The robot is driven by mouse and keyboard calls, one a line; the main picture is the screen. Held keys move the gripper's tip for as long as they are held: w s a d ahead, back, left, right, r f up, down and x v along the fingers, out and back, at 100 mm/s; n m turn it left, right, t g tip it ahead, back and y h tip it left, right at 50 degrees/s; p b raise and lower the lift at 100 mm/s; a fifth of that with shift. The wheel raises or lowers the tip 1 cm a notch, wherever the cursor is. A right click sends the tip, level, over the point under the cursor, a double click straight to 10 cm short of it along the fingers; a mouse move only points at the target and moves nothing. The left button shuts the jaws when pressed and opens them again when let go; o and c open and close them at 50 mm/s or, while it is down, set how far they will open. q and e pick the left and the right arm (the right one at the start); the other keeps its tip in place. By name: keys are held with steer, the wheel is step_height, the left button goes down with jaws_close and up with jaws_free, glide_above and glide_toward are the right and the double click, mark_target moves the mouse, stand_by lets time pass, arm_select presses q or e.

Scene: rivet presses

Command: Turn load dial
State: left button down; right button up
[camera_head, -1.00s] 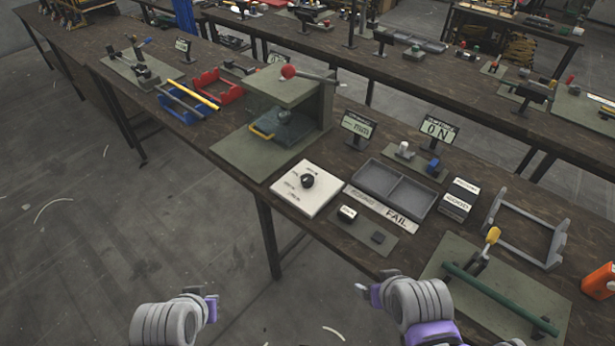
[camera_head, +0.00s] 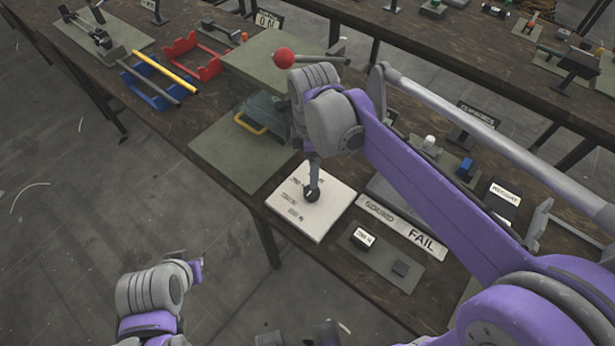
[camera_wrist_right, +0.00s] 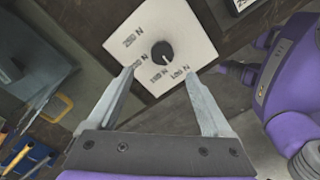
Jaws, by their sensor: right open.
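The load dial is a small black round knob (camera_head: 311,194) on a white square plate (camera_head: 322,224) near the table's front edge. In the right wrist view the knob (camera_wrist_right: 162,52) shows a faint light mark, and printed newton values, including 250 N, stand around it on the plate (camera_wrist_right: 190,30). My right gripper (camera_wrist_right: 161,76) is open and empty, its fingers pointing toward the knob, which appears between and beyond the fingertips. In the head view this gripper (camera_head: 314,172) hangs over the knob; contact cannot be told. My left gripper (camera_head: 197,268) is off the table at lower left, its jaws unclear.
A green press with a red ball lever (camera_head: 284,58) stands just behind the plate. My right arm hides part of the tray. Red and blue racks stand farther left.

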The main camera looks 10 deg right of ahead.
mark_target(312, 194)
steer(key=f, duration=0.9)
steer(key=shift+s+f+b, duration=0.2)
steer(key=shift+f+b, duration=0.15)
jaws_close()
